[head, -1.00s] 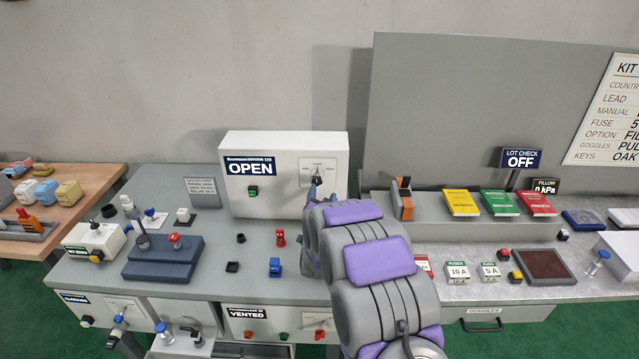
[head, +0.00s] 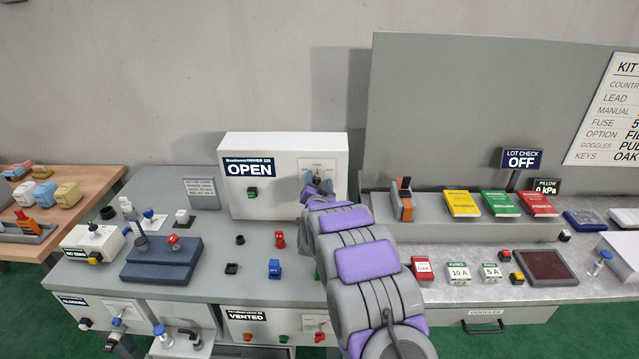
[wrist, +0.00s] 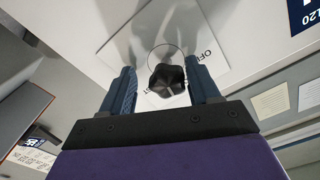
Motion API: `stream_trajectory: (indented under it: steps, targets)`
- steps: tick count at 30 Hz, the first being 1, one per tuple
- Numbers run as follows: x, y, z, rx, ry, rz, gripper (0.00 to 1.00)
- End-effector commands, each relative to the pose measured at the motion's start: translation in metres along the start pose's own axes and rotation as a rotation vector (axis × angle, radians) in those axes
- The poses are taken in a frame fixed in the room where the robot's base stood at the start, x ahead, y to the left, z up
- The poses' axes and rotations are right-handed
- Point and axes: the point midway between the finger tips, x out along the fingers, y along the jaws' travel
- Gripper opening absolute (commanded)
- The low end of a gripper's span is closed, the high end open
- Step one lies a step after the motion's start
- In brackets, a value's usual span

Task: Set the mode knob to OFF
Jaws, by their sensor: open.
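The mode knob (wrist: 168,80) is black and lobed, with a pale pointer line, on a white plate (wrist: 205,30) with printed lettering. In the wrist view it sits between the two blue fingers of my open gripper (wrist: 160,70). I cannot tell whether either finger touches it. In the head view the plate (head: 331,167) is on the right of the white box (head: 285,197) marked OPEN, and my gripper (head: 318,185) is in front of it, partly hiding the knob. Much of the lettering is too small or hidden, so the setting is unclear.
A green button (head: 252,191) is left of the knob on the same box. Red (head: 279,240) and blue (head: 274,268) small parts stand on the grey bench below. A tall grey panel (head: 450,110) and a raised shelf (head: 450,228) are to the right of my arm.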

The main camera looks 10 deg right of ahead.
Motion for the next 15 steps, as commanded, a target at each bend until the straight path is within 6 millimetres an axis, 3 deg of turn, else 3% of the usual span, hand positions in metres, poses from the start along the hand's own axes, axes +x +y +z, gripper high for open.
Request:
stream_trajectory:
  steps: [2, 15]
  targets:
    - [-0.0005, -0.0022, 0.0013, -0.001, -0.001, -0.002, 0.59]
    - [0.0009, 0.0026, -0.0016, 0.005, -0.001, -0.002, 0.17]
